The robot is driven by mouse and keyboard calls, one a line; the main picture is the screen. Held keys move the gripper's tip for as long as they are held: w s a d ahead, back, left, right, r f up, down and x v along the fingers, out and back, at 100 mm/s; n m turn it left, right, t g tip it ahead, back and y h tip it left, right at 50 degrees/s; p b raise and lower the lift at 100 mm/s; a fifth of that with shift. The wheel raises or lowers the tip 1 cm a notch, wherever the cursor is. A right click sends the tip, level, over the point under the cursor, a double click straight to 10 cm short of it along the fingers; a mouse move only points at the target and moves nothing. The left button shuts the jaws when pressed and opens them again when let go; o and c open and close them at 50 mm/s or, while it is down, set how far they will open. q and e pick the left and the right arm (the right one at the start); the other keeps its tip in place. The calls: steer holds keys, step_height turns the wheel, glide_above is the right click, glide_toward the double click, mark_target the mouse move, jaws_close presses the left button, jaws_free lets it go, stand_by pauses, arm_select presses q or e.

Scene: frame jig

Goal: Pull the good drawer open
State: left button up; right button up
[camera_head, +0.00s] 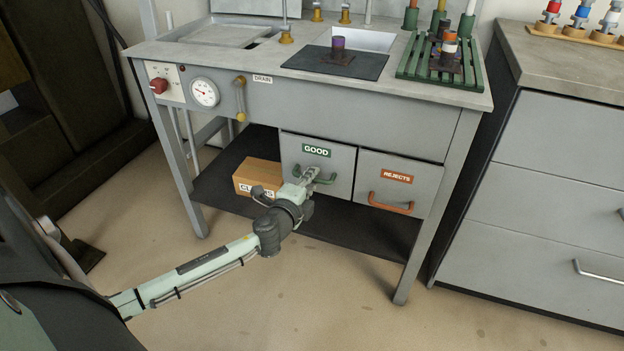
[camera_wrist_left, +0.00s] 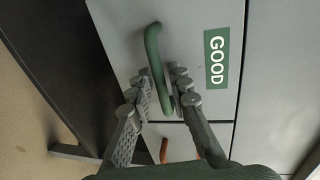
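The good drawer (camera_head: 336,161) is a grey front with a green GOOD label (camera_head: 316,150) and a green bar handle (camera_head: 325,179); it looks closed, about level with the drawer beside it. My left gripper (camera_head: 308,180) is at this handle. In the left wrist view the handle (camera_wrist_left: 153,48) runs between the two fingers of my left gripper (camera_wrist_left: 160,88). The fingers are apart, with a gap on the left side and the right finger close to the bar. The label shows at right there (camera_wrist_left: 216,58). My right gripper is not in view.
The rejects drawer (camera_head: 404,168), with an orange handle (camera_head: 391,206), is right of the good drawer. A cardboard box (camera_head: 258,174) sits on the dark lower shelf (camera_head: 222,188), left of the drawers. A grey cabinet (camera_head: 548,185) stands at right. The floor in front is clear.

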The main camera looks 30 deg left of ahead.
arm_select(q)
steer(key=shift+w, duration=0.2)
steer(key=shift+c, duration=0.6)
jaws_close()
